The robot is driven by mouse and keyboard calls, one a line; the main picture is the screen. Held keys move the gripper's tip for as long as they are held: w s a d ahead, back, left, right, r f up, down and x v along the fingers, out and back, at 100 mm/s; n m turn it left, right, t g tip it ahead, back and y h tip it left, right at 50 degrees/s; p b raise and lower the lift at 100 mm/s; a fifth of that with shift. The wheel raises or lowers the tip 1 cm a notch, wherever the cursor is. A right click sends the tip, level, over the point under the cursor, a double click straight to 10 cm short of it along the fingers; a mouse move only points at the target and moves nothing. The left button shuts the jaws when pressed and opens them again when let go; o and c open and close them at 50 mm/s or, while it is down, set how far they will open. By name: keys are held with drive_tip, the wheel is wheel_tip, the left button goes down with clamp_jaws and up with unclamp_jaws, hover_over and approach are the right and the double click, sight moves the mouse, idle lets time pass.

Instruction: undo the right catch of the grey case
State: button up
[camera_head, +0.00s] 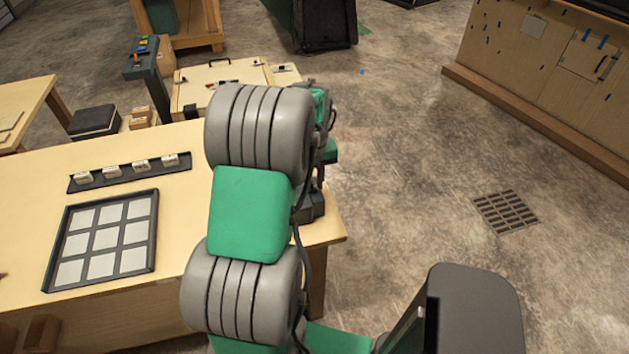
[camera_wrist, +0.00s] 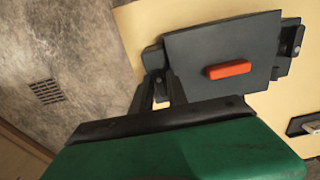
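The grey case (camera_wrist: 220,57) lies on the pale table in the wrist view, with an orange handle (camera_wrist: 229,70) on its top. One catch (camera_wrist: 153,57) is at its left edge in this view, the side towards the floor drain. The other catch (camera_wrist: 291,40) is at the opposite edge. My gripper (camera_wrist: 160,76) has its dark fingertips close to the drain-side catch. I cannot tell whether they touch it or how far apart they are. In the head view my arm hides most or all of the case.
A dark tray of pale squares (camera_head: 152,233) and a dark strip with white blocks (camera_head: 107,181) lie on the table (camera_head: 192,212). A wooden box (camera_head: 222,78) stands behind. The floor right of the table is clear around the drain (camera_head: 506,212).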

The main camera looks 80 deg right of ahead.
sight(314, 186)
drive_tip(key=shift+o, duration=1.3)
drive_tip(key=shift+r, duration=0.1)
wheel_tip(314, 186, up, 8)
drive_tip(key=shift+f+b, duration=0.15)
drive_tip(key=shift+b, duration=0.7)
